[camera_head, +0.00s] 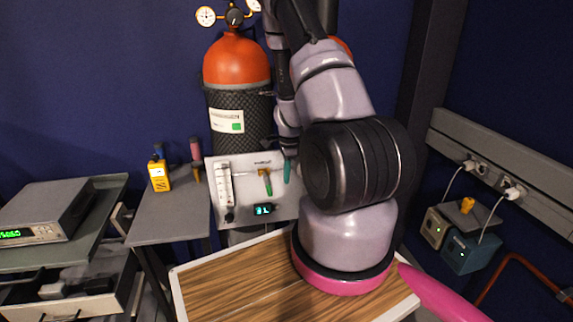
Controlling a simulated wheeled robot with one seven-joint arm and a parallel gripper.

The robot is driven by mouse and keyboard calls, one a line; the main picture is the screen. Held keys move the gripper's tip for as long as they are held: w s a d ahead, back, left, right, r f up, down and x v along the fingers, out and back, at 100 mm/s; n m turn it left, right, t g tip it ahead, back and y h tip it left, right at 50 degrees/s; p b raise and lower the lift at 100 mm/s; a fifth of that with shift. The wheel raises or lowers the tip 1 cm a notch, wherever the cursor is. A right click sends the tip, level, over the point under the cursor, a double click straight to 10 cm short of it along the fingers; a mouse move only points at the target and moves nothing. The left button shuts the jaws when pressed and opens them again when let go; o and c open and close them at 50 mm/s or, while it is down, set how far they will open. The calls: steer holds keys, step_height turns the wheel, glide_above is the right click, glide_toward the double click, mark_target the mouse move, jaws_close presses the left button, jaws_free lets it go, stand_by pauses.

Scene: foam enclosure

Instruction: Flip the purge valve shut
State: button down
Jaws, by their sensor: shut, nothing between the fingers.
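The purge valve (267,181) is on the pale panel (244,210) in front of the gas cylinder. It has a brass-coloured body and a green lever that hangs down, slightly tilted. My arm reaches over from the right and comes down in front of the panel's upper right part. My arm hides the panel's right edge.
The panel also bears a flowmeter tube (225,185) and a small digital display (264,210). An orange-topped cylinder (237,62) stands behind. A grey side table (168,218) at left holds a yellow meter (159,175). The wooden top (240,280) in front is clear beside my base.

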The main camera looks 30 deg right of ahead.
mark_target(267, 184)
steer(key=shift+w+a+f, duration=0.3)
steer(key=shift+a+f, duration=0.3)
steer(key=shift+a, duration=0.35)
steer(key=shift+w+a+f, duration=0.25)
steer(key=shift+a+f, duration=0.35)
steer(key=shift+a, duration=0.35)
steer(key=shift+w+a+f, duration=0.2)
steer(key=shift+a+f, duration=0.2)
steer(key=shift+a, duration=0.35)
steer(key=shift+d, duration=0.1)
